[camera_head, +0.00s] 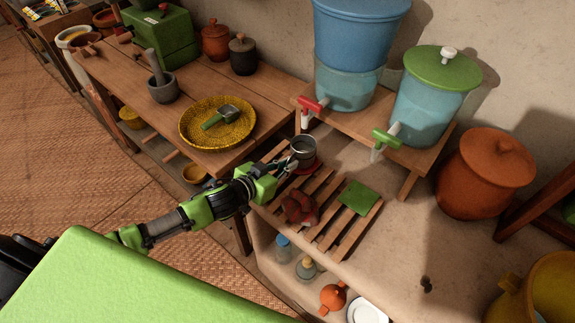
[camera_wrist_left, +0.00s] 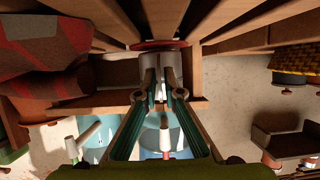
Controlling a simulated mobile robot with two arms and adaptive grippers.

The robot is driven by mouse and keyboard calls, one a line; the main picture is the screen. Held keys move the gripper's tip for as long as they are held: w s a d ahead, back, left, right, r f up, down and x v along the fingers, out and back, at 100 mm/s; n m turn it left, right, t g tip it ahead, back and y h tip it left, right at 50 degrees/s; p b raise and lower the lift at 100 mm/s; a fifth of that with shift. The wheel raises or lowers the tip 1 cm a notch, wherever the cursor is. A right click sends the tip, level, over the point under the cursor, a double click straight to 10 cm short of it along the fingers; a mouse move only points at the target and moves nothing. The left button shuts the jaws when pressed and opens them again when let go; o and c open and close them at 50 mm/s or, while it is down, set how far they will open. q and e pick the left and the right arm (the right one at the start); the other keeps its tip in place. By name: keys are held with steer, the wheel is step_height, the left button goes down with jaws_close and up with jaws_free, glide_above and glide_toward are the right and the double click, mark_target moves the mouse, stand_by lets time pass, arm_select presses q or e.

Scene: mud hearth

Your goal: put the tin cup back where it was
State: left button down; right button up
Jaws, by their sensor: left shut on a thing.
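The tin cup (camera_head: 303,146) is a small grey metal cup, upright over a round red coaster (camera_head: 311,170) on the slatted wooden rack. My left gripper (camera_head: 289,165) reaches in from the left and is shut on the cup's near side. In the left wrist view the two fingers (camera_wrist_left: 159,88) close on the cup, which they partly hide, and the red coaster (camera_wrist_left: 158,45) shows just beyond it. I cannot tell whether the cup's base touches the coaster. My right gripper is not in view.
The rack (camera_head: 333,232) also bears a dark red folded cloth (camera_head: 300,208) and a green square (camera_head: 358,197). Two water dispensers with a red tap (camera_head: 313,105) and a green tap (camera_head: 386,138) stand behind. A yellow woven tray (camera_head: 237,137) is on the left table.

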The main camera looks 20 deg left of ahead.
arm_select(q)
steer(key=shift+f, duration=0.3)
steer(key=c, duration=2.2)
jaws_free()
steer(key=shift+o, duration=0.2)
steer(key=shift+s, duration=0.1)
steer(key=v, duration=1)
steer(key=shift+s+a, duration=0.1)
steer(key=shift+v, duration=0.8)
